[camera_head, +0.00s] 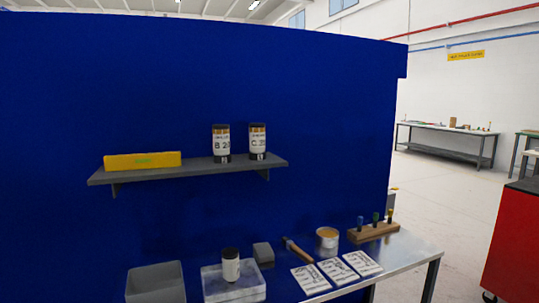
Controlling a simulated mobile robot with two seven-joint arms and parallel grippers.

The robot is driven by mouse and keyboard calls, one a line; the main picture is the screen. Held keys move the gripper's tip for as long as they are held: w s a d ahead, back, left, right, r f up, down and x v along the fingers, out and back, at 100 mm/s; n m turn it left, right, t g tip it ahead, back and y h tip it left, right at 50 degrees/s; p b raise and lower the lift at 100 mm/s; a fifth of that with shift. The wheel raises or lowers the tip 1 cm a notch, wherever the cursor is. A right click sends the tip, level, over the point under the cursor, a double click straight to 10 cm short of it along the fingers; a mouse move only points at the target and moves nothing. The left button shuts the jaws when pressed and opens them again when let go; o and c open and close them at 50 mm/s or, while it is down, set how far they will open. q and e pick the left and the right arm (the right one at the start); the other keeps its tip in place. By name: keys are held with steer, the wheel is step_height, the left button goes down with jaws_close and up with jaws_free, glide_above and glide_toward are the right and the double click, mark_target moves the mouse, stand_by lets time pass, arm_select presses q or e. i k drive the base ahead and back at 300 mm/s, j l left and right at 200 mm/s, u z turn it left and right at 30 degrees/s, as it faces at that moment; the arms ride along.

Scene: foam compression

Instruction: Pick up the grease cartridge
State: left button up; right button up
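Two upright cylinders with white labels, orange bands and dark ends stand on the wall shelf. The left cylinder (221,144) is marked B and the right cylinder (257,142) is marked C. A smaller white cylinder with a black top (231,265) stands upright on a pale, translucent block (250,292) on the table below. I cannot tell from the labels which of these is the grease cartridge. Neither of my grippers is in view.
The grey shelf (190,174) also holds a yellow box (142,161). On the metal table (413,250) are a grey bin (155,283), a grey block (263,254), a hammer (297,250), a tin (327,238), a wooden holder (374,233) and paper cards (336,271). A blue panel stands behind.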

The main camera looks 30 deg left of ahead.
mark_target(221, 131)
steer(key=i+l, duration=0.1)
steer(key=i, duration=1)
